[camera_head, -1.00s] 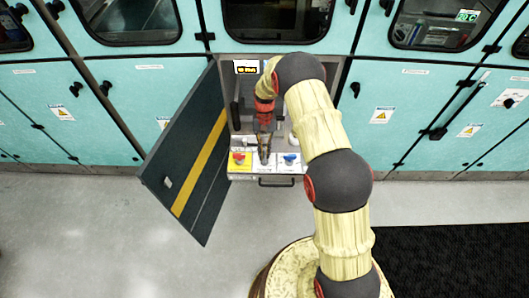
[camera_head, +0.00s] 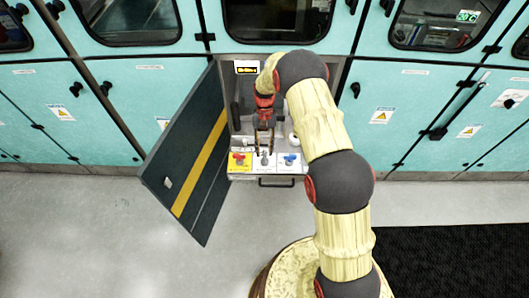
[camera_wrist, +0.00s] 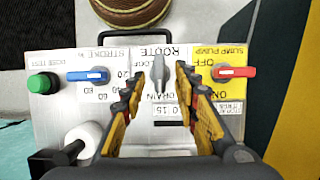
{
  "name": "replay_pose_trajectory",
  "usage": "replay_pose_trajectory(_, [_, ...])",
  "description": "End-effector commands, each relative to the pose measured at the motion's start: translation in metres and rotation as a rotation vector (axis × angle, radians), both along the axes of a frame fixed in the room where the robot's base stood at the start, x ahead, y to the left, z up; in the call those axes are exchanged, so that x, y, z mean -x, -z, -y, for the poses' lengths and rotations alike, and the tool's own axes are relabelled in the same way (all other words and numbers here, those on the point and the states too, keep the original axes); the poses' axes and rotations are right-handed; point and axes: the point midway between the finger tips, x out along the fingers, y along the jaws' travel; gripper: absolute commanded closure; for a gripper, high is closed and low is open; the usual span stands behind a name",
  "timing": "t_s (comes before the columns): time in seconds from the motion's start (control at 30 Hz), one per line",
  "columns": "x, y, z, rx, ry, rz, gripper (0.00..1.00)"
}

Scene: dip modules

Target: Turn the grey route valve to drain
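The grey route valve (camera_wrist: 159,76) sits mid-panel, between the blue stroke knob (camera_wrist: 88,76) and the red sump pump knob (camera_wrist: 234,72). In the upside-down wrist view its handle lies roughly up-down, along the line between LOOP and DRAIN lettering. I cannot tell which end is the pointer. The grey valve also shows in the head view (camera_head: 264,158). My gripper (camera_wrist: 159,82) is open, with its yellow-and-black fingers apart on either side of the handle's line. In the head view my gripper (camera_head: 264,143) is just behind the valve, and no contact is visible.
The dark cabinet door (camera_head: 190,150) hangs open at the left. A green button (camera_wrist: 43,83) and a white cylinder (camera_wrist: 86,138) are on the panel's left in the wrist view. A drawer-like handle (camera_head: 276,182) is at the panel's front.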

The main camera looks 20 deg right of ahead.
Motion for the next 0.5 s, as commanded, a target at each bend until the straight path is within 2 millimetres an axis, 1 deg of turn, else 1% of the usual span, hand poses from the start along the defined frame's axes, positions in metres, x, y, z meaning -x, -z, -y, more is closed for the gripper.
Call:
replay_pose_trajectory(0.03, [-0.005, -0.01, 0.001, 0.0, 0.0, 0.004, 0.7])
replay_pose_trajectory(0.1, [-0.01, -0.023, 0.003, 0.0, 0.0, 0.004, 0.7])
replay_pose_trajectory(0.3, [-0.025, -0.06, 0.008, 0.001, 0.0, 0.003, 0.7])
replay_pose_trajectory(0.4, [-0.03, -0.074, 0.009, 0.001, 0.0, 0.003, 0.7])
replay_pose_trajectory(0.5, [-0.034, -0.083, 0.011, 0.0, 0.0, 0.001, 0.7])
